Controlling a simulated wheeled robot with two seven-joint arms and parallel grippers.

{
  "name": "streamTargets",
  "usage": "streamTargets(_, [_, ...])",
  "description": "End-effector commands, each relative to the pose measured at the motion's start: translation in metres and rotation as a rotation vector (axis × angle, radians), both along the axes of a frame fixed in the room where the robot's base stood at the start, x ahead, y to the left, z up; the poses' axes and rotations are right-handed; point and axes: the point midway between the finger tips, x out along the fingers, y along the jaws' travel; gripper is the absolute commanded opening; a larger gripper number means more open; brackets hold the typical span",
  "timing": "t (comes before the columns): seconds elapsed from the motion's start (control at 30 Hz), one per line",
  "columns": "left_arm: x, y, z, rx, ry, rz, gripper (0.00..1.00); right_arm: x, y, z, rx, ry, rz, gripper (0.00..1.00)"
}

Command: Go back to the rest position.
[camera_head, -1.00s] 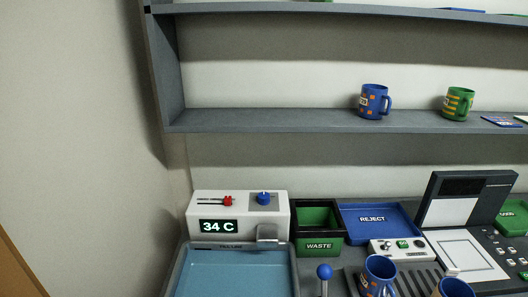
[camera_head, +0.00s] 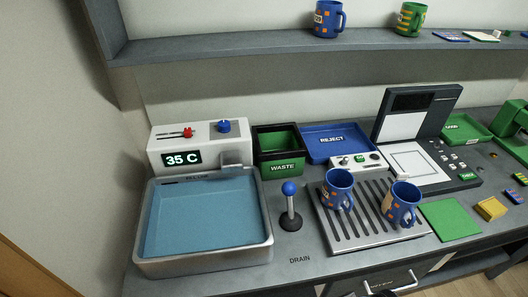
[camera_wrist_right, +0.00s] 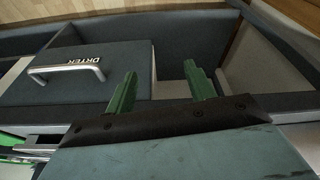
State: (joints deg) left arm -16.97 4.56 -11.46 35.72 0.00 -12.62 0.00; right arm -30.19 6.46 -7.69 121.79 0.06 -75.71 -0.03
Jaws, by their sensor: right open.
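My right gripper (camera_wrist_right: 160,95) shows in the right wrist view with its two green fingers apart and nothing between them. A grey drawer front marked DRYER (camera_wrist_right: 90,75) with a metal handle (camera_wrist_right: 65,68) lies beyond it, to the left in that view. Neither gripper shows in the head view. Two blue mugs with orange squares, one at the left (camera_head: 338,189) and one at the right (camera_head: 401,204), stand on the slotted drain rack (camera_head: 350,235).
A water basin (camera_head: 155,262) sits at the left under a box reading 35 C (camera_head: 200,142). A blue-knobbed lever (camera_head: 289,205), a WASTE bin (camera_head: 281,168) and a REJECT tray (camera_head: 335,143) are nearby. A shelf (camera_head: 250,43) above holds a blue mug (camera_head: 327,19) and a green mug (camera_head: 410,19).

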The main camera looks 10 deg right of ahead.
Motion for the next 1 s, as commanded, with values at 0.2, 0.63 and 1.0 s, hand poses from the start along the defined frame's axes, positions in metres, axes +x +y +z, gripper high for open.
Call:
streamTargets(0.2, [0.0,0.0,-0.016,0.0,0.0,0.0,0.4,-0.012,0.0,-0.106,-0.004,0.045,0.006,0.54])
streamTargets(0.63, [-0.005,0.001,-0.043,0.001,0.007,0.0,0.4,-0.103,-0.014,-0.288,-0.013,0.127,0.025,0.54])
streamTargets(1.0, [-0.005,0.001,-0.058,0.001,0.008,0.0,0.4,-0.188,-0.03,-0.353,-0.022,0.173,0.036,0.54])
